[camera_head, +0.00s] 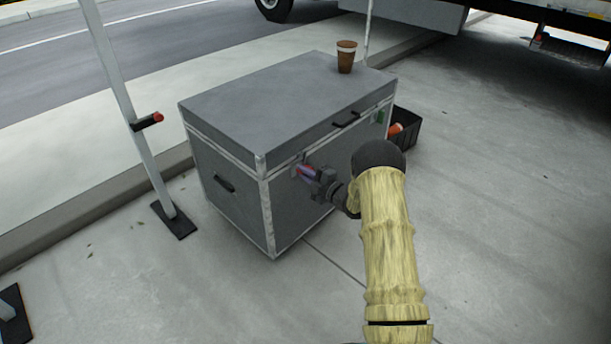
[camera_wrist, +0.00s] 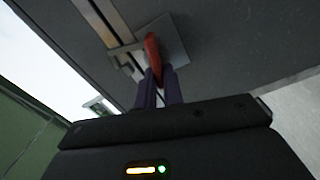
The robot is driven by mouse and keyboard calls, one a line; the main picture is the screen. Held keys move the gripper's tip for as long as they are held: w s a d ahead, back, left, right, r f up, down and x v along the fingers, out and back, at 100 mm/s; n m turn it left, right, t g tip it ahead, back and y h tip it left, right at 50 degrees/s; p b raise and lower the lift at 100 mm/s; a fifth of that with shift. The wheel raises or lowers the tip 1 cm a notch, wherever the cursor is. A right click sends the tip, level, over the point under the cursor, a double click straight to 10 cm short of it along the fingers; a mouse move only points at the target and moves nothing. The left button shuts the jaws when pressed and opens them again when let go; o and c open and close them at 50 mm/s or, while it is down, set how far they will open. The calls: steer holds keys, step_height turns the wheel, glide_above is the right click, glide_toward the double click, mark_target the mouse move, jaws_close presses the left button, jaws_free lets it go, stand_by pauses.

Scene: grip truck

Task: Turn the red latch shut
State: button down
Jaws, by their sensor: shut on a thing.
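The red latch (camera_wrist: 153,55) sits on a metal plate on the front of a grey case (camera_head: 232,205). In the head view the red latch (camera_head: 304,170) is near the left front corner, just below the lid (camera_head: 280,95), and partly covered by my gripper. The lid is down on the case. My gripper (camera_head: 314,173) reaches the latch from the right. In the wrist view its two fingers (camera_wrist: 160,85) are closed around the lower end of the latch. The latch's exact angle is hard to tell.
A brown cup (camera_head: 346,58) stands on the lid. A dark bin (camera_head: 406,130) with an orange item is behind the case's right side. A pole with a black foot (camera_head: 173,222) stands to the left. The pavement at right is clear.

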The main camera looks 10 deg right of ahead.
steer(key=shift+s+f+n+b, duration=0.1)
steer(key=shift+f+n+b, duration=0.2)
steer(key=shift+n, duration=0.5)
steer(key=shift+f+n+b, duration=0.1)
steer(key=shift+n+b, duration=0.25)
steer(key=shift+n, duration=0.45)
steer(key=c, duration=1.5)
jaws_free()
steer(key=shift+r, duration=0.1)
steer(key=p+v, duration=0.5)
steer(key=v, duration=1.2)
steer(key=shift+s+d, duration=0.1)
